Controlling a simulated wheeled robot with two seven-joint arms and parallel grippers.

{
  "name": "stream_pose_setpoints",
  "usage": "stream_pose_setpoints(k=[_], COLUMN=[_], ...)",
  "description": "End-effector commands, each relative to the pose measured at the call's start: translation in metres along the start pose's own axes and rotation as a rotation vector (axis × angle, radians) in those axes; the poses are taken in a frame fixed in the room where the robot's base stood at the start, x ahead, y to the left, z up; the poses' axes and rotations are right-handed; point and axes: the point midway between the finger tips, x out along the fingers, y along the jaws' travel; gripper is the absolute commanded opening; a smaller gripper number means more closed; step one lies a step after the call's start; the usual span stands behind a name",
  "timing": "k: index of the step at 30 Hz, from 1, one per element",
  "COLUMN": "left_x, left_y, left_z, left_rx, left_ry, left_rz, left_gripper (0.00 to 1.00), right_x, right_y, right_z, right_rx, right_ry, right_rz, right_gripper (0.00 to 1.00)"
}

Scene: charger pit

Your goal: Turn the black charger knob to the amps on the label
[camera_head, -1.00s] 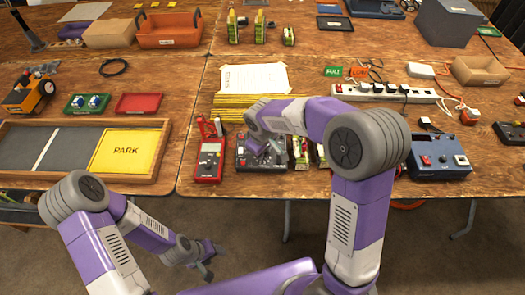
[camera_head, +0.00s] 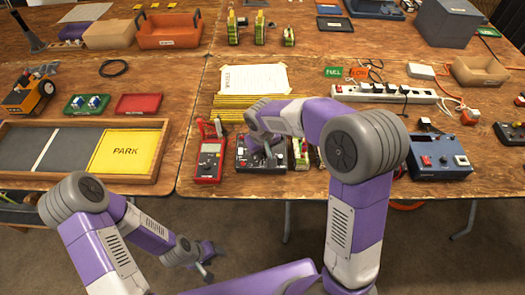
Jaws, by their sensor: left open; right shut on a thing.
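The charger (camera_head: 246,164) is a dark box with a black top near the table's front edge, right of the red multimeter. My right gripper (camera_head: 266,158) reaches down onto its top and is shut on the charger knob, which the gripper and wrist hide. The knob's pointer and the label's amps are too small or hidden to read. My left gripper (camera_head: 208,262) is open and empty, low in front of the table, away from the charger.
A red multimeter (camera_head: 208,161) stands close left of the charger. A green and white battery pack (camera_head: 301,152) is close on its right. Behind lie yellow strips (camera_head: 232,108) and a paper sheet (camera_head: 254,79). A blue device (camera_head: 438,160) and a power strip (camera_head: 385,93) are further right.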

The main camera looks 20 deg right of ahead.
Motion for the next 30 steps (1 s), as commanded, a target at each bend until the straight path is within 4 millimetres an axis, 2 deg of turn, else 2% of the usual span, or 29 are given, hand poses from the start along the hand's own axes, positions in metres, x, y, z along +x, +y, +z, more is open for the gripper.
stream_pose_setpoints(k=[5, 6, 11, 20, 23, 30], left_x=[0.0, 0.0, 0.0, -0.001, -0.006, -0.021], left_y=[0.0, 0.0, 0.0, 0.0, 0.002, 0.008], left_z=[0.0, 0.0, 0.0, 0.0, 0.0, 0.001], left_rx=[0.0, 0.0, 0.0, 0.0, 0.0, 0.0], left_ry=[0.0, 0.0, 0.0, 0.0, 0.0, 0.0], left_rz=[0.0, 0.0, 0.0, 0.0, 0.0, 0.0], left_gripper=[0.57, 0.57, 0.57, 0.57, 0.57, 0.57], right_x=[-0.001, -0.001, -0.001, -0.003, -0.014, -0.057], right_y=[0.0, 0.0, 0.0, 0.0, 0.0, 0.0], right_z=[-0.001, -0.001, -0.001, 0.0, -0.001, -0.001], right_rx=[-0.001, -0.001, -0.001, -0.002, -0.002, -0.001], right_ry=[0.003, 0.003, 0.002, 0.001, 0.002, 0.004], right_rz=[0.0, 0.0, 0.0, 0.0, 0.0, 0.0], right_gripper=[0.0, 0.26, 0.48, 0.48, 0.48, 0.48])
